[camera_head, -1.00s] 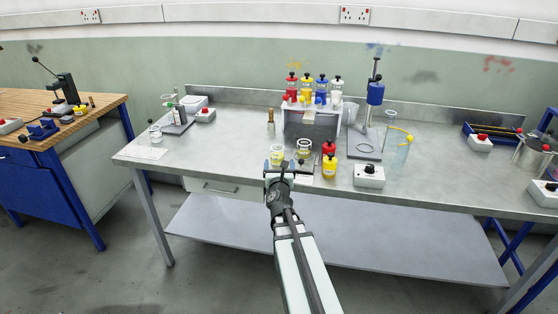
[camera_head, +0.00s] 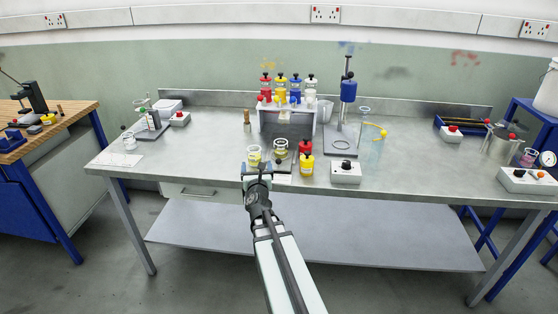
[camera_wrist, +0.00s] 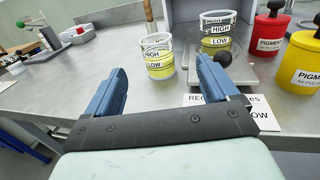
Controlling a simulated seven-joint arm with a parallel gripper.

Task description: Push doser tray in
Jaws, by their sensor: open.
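The doser tray (camera_head: 283,161) sticks out from under the front of the nozzle gantry (camera_head: 264,120), with a clear cup (camera_head: 281,146) on it. In the wrist view this cup (camera_wrist: 217,30) bears HIGH and LOW labels, and the grey tray (camera_wrist: 262,68) lies beneath it. A dark round knob (camera_wrist: 223,58) shows beside my right finger, at the tray's front. My gripper (camera_head: 257,168) is open and empty at the bench's front edge. In the wrist view its blue fingers (camera_wrist: 163,70) point toward the tray area. Whether a finger touches the knob I cannot tell.
A second cup (camera_wrist: 158,55) with yellow contents stands left of the tray, just ahead of my fingers. Red (camera_head: 305,147) and yellow (camera_head: 307,165) pigment bottles stand close on the right. A control box (camera_head: 346,172) is farther right.

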